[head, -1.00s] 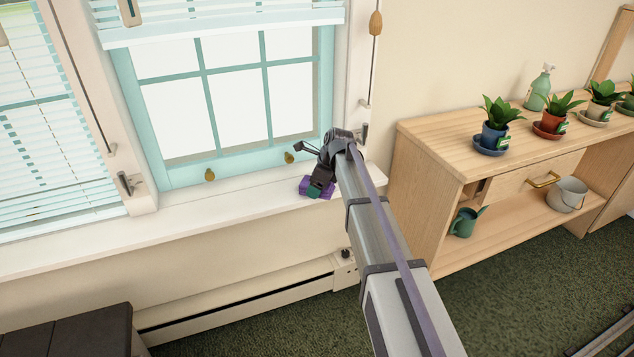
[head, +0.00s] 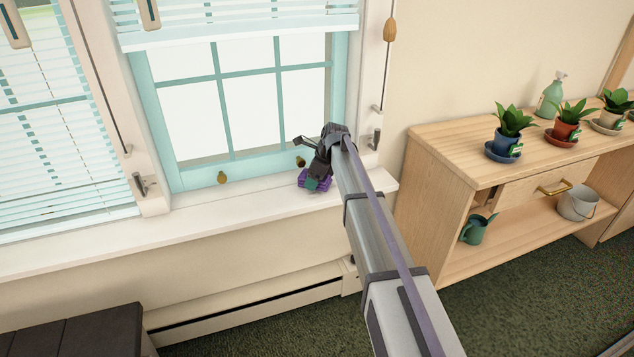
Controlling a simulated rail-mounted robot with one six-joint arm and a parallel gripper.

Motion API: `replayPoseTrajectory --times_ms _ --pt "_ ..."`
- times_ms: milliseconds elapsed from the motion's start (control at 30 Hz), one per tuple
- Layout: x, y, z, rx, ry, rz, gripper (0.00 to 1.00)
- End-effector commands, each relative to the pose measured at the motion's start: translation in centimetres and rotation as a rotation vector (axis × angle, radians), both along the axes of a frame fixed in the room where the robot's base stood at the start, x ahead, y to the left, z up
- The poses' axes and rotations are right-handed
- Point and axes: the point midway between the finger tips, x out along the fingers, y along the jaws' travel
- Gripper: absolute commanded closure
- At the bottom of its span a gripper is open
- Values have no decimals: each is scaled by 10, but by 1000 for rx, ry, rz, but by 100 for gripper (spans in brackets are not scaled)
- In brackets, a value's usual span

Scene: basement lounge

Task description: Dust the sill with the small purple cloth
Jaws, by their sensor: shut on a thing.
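The white window sill (head: 230,211) runs along under the windows, from the left edge of the head view to a rounded end near the wooden cabinet. The small purple cloth (head: 325,181) is at the sill's right part, bunched under my gripper (head: 313,183). My gripper is shut on the cloth, which appears to touch the sill top. My arm reaches in from the lower right and hides part of the sill's right end. The fingertips are small and partly hidden by the cloth.
Two brass window knobs, one at left (head: 222,178), stand just behind the sill. A wooden cabinet (head: 440,150) with potted plants (head: 511,125) and a spray bottle (head: 551,94) stands to the right. A dark bench (head: 85,332) is at lower left. The sill's left stretch is clear.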

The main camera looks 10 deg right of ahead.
Motion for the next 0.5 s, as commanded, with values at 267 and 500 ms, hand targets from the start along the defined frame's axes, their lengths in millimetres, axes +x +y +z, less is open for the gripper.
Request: replayPoseTrajectory --times_ms 267,500 --pt "-30 -5 0 0 1 1 49" --pt "-51 -8 0 0 0 2 49"
